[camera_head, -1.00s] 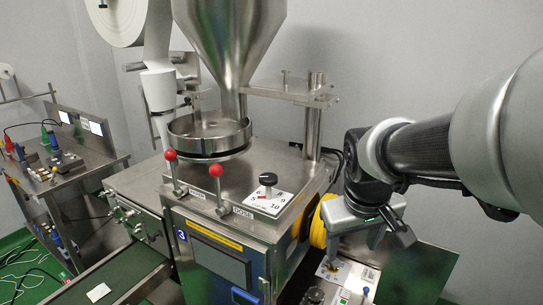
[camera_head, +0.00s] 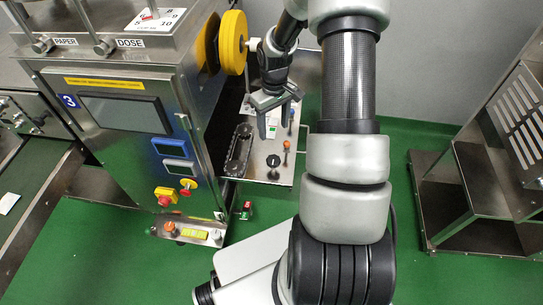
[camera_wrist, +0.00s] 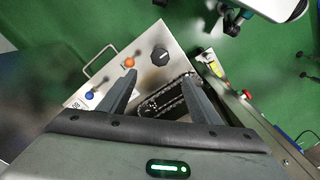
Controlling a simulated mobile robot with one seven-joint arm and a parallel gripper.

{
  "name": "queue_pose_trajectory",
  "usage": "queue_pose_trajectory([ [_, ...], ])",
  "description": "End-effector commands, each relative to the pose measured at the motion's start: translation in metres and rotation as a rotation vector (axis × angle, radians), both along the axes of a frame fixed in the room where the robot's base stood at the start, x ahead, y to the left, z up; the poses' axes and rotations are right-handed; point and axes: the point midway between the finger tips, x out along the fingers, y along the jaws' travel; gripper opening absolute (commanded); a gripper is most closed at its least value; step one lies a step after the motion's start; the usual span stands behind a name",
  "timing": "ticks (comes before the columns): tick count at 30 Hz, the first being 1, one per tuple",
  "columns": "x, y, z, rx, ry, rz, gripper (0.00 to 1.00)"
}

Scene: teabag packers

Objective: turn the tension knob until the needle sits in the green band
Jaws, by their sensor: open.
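A black knob with a white line on top (camera_wrist: 160,56) stands on a metal side panel (camera_wrist: 100,75); it also shows in the head view (camera_head: 273,160). I cannot tell whether it is the tension knob. My gripper (camera_wrist: 160,76) is open and empty, with its fingers pointing down over the panel. In the wrist view the black knob shows just beyond the gap between the fingertips. In the head view my gripper (camera_head: 279,113) hangs over the far part of the panel. A white plate with a small green mark (camera_head: 271,122) lies partly behind a finger; no needle can be made out.
An orange knob (camera_head: 287,144) and a blue knob (camera_head: 291,115) stand on the same panel. A chain loop (camera_head: 238,148) runs along its left side. The steel machine (camera_head: 115,110) with yellow wheels (camera_head: 233,42) is on the left.

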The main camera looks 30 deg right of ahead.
Motion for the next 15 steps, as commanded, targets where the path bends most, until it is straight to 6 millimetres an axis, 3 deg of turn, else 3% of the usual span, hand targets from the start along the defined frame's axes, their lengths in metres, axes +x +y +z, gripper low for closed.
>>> queue_pose_trajectory([
  [15,-0.001,0.001,-0.113,0.000,0.003,0.000,0.58],
])
